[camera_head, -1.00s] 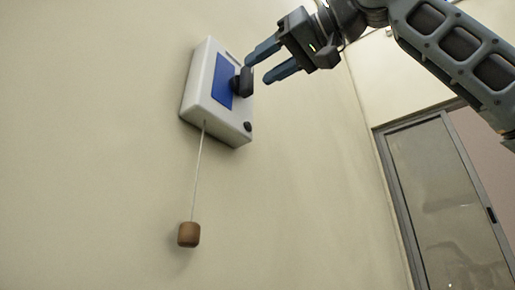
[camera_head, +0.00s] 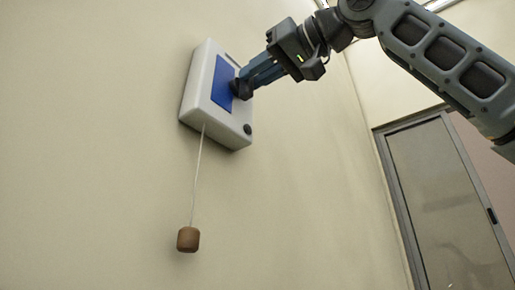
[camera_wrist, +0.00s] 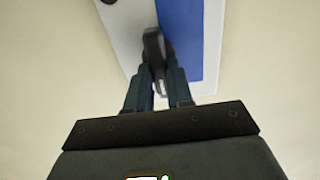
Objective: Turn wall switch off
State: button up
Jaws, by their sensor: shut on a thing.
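The wall switch is a white box (camera_head: 205,101) with a blue panel (camera_head: 223,77), mounted on the wall in the upper middle of the head view. A black knob (camera_head: 240,90) sticks out from the blue panel. In the wrist view the knob (camera_wrist: 153,48) shows as a dark upright bar at the panel's edge. My gripper (camera_head: 250,84) reaches in from the upper right. Its two blue fingers are shut on the knob, one on each side. The fingertips (camera_wrist: 160,75) partly hide the knob.
A cord (camera_head: 197,180) hangs from the box's lower edge with a brown wooden weight (camera_head: 188,239) at its end. A small black button (camera_head: 247,129) sits at the box's lower right corner. A grey-framed glass door (camera_head: 440,200) stands at the right. The wall around the box is clear.

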grip_shut()
jog(key=shift+s+a+f+n+p, duration=0.15)
jog(key=shift+n+p, duration=0.3)
jog(key=shift+n, duration=2.55)
jog(key=shift+s+f+n+p, duration=0.1)
jog(key=shift+n+p, duration=0.4)
jog(key=shift+n, duration=2.5)
jog(key=shift+s+a+f+n+p, duration=0.15)
jog(key=shift+n+p, duration=0.3)
jog(key=shift+n, duration=2.55)
jog(key=shift+w, duration=0.1)
jog(key=o, duration=0.9)
grip_release()
jog(key=shift+c, duration=0.2)
jog(key=b+v, duration=0.2)
jog(key=v, duration=0.6)
